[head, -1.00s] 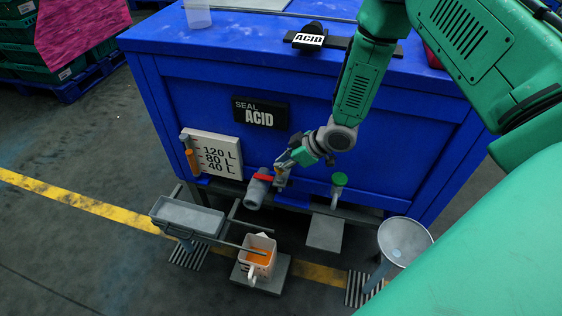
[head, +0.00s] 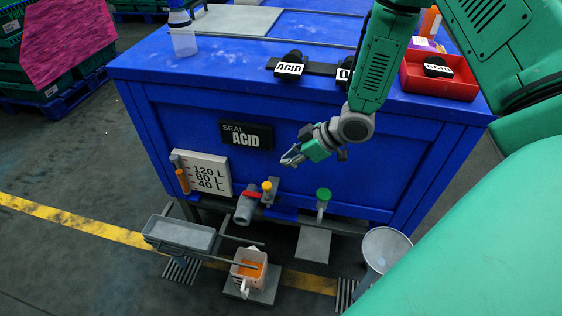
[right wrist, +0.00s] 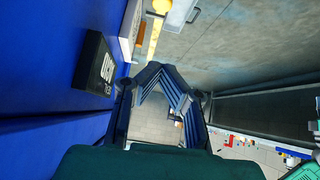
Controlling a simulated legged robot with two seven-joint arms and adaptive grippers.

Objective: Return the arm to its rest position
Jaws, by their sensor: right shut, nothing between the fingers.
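My right arm, green with grey joints, reaches down from the upper right in the head view. Its gripper (head: 291,158) hangs in front of the blue tank's front face (head: 380,160), right of and below the black "SEAL ACID" plate (head: 246,136). The gripper is shut and empty, clear of the valves below. In the right wrist view the gripper fingers (right wrist: 163,70) come together with nothing between them. The yellow valve handle (head: 267,185) stands above the grey outlet with the red ring (head: 252,194). My left gripper is not in view.
A green-capped valve (head: 323,194) is right of the outlet. A pitcher with orange liquid (head: 249,266) stands below. A grey tray (head: 180,233) is left, a round funnel (head: 386,248) right. A red bin (head: 440,78) and black "ACID" block (head: 289,67) are on the tank top.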

